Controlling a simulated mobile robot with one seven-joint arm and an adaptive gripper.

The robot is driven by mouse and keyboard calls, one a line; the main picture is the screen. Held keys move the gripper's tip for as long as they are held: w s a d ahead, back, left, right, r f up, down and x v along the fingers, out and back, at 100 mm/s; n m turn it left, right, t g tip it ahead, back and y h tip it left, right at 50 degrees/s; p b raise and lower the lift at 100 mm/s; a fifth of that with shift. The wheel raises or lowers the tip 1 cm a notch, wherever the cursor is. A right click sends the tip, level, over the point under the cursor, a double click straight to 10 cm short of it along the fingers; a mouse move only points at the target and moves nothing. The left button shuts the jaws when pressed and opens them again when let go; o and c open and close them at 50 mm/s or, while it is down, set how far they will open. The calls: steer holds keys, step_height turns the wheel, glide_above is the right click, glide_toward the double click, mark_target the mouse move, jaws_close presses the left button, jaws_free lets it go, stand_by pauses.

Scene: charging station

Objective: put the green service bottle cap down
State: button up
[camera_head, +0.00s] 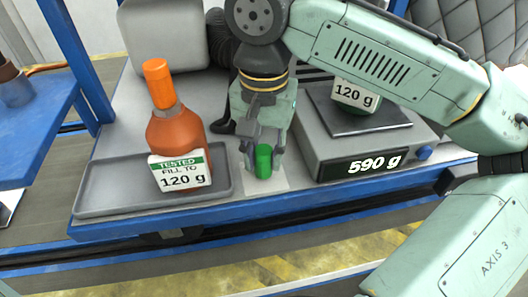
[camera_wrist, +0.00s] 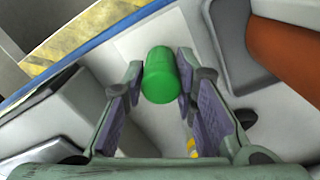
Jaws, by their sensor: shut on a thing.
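The green cap (camera_head: 263,160) is a small cylinder between the fingers of my gripper (camera_head: 263,152). My gripper points down and is shut on it. In the wrist view the cap (camera_wrist: 160,76) sits between the two purple-grey finger pads of my gripper (camera_wrist: 160,80). The cap is over or on a pale square pad (camera_head: 266,186) at the bench's front, between the tray and the scale. I cannot tell whether its underside touches the pad. A bottle on the scale, labelled 120 g (camera_head: 354,93), is partly hidden behind my arm; its top is out of sight.
An orange bottle (camera_head: 178,135) with an orange cap, labelled "TESTED FILL TO 120 g", stands in a grey tray (camera_head: 100,200) on the left. The scale (camera_head: 330,157) on the right reads 590 g. A blue edge (camera_head: 120,224) runs along the bench front.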

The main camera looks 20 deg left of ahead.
mark_target(264, 150)
steer(key=shift+f, duration=0.3)
steer(key=o, duration=0.9)
steer(key=shift+o, duration=0.2)
step_height(264, 150, up, 12)
steer(key=shift+r+p, duration=0.15)
steer(key=shift+p, duration=0.2)
steer(key=shift+s, duration=0.1)
